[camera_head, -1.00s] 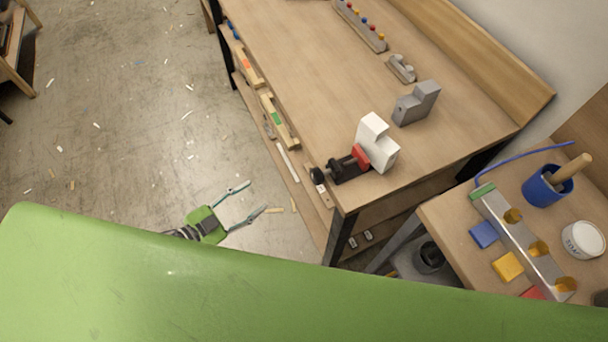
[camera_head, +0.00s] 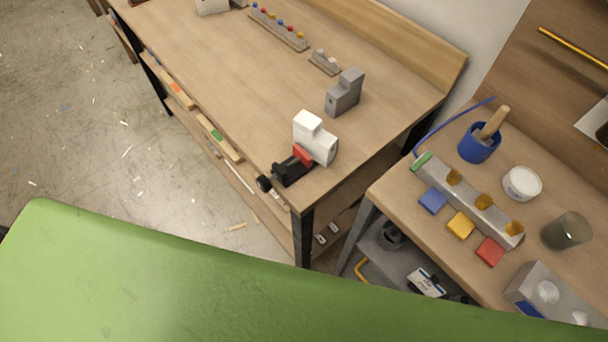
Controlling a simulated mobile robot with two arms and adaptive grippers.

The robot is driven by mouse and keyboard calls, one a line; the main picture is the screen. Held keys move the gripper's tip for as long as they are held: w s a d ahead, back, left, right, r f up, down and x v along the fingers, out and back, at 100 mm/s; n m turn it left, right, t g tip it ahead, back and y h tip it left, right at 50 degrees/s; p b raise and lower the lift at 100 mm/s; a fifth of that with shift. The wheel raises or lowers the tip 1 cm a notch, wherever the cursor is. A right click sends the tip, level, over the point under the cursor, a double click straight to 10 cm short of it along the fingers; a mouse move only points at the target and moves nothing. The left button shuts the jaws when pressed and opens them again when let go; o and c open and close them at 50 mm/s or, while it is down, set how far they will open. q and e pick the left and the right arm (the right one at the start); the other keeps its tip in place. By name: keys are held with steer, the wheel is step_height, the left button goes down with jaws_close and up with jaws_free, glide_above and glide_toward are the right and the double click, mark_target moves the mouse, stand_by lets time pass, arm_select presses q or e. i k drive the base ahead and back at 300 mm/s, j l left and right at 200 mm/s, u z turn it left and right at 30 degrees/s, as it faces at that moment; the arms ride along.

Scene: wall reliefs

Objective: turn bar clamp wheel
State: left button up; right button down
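The bar clamp (camera_head: 289,167) sits at the near corner of the wooden workbench, black with a red part against a white block (camera_head: 316,138). Its dark round wheel (camera_head: 264,183) sticks out past the bench's front edge. Neither of my grippers shows in the head view now. Nothing is seen touching the clamp or its wheel.
The workbench (camera_head: 225,75) holds a grey block (camera_head: 345,93) and a rack with coloured knobs (camera_head: 279,27). A second bench (camera_head: 390,199) at right holds a blue cup (camera_head: 479,142), a white bowl (camera_head: 522,183) and coloured squares. Open floor lies left.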

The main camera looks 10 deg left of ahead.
mark_target(263, 184)
steer(key=j+z, duration=0.1)
steer(key=z, duration=0.35)
steer(key=j+z, duration=0.15)
steer(key=z, duration=0.25)
steer(key=j+z, duration=0.1)
steer(key=z, duration=0.35)
steer(key=j+z, duration=0.15)
steer(key=z, duration=0.25)
steer(key=j+z, duration=0.1)
steer(key=z, duration=0.35)
steer(key=k+j+z, duration=0.2)
steer(key=z, duration=0.2)
steer(key=k+j+z, duration=0.5)
steer(key=z, duration=0.25)
